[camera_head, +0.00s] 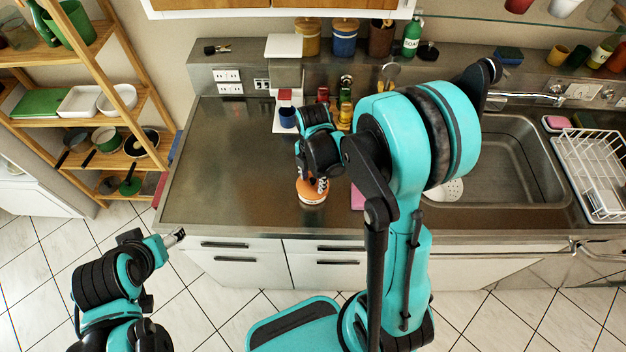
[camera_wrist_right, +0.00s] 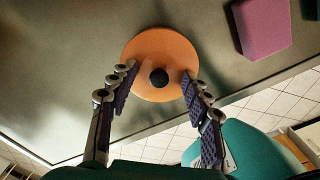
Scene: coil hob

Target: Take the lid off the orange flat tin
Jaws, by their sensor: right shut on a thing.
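The orange flat tin (camera_head: 312,196) stands on the steel counter near its front edge. Its round orange lid (camera_wrist_right: 150,52) has a dark knob in the middle and fills the upper centre of the right wrist view. My right gripper (camera_wrist_right: 157,82) comes down from above, its fingers on either side of the lid's rim, shut on it. The tin's body is mostly hidden under the lid, and I see no gap between them. In the head view, my right gripper (camera_head: 318,184) partly covers the tin. My left gripper (camera_head: 175,237) is away from the counter, at lower left; its jaws are too small to read.
A pink block (camera_wrist_right: 262,24) lies right of the tin. A blue cup (camera_head: 288,117) and several bottles stand behind. The sink (camera_head: 510,165) is to the right. The counter (camera_head: 225,165) left of the tin is clear.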

